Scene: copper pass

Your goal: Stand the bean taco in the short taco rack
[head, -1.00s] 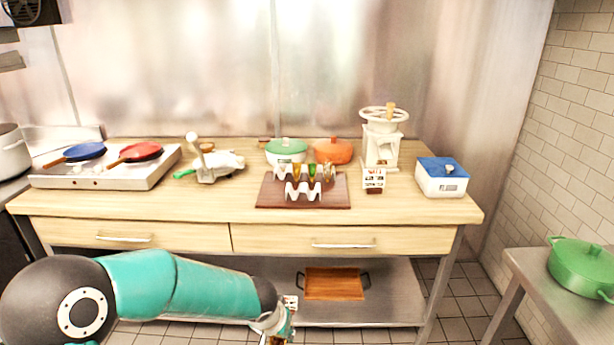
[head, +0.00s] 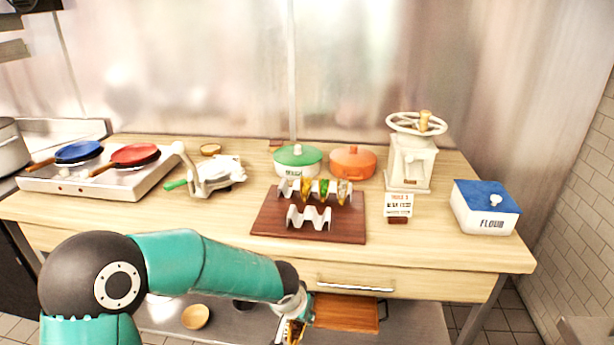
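The short taco rack (head: 309,218) is a white wavy stand at the front of a brown board, and its slots look empty. Behind it on the board is a longer wavy rack (head: 283,190) with several tacos (head: 323,188) standing in it. My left gripper (head: 292,328) is at the bottom edge of the view, in front of the table and below its top. It appears shut on a brown-yellow taco (head: 295,333), seemingly the bean taco, partly cut off by the frame. My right gripper is not in view.
The brown board (head: 270,220) lies on the wooden table (head: 400,240). A green pot (head: 298,162) and an orange pot (head: 352,164) stand behind it. An order card (head: 398,205), a white press (head: 410,165) and a flour box (head: 485,210) are to the right. A burner with pans (head: 100,170) is left.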

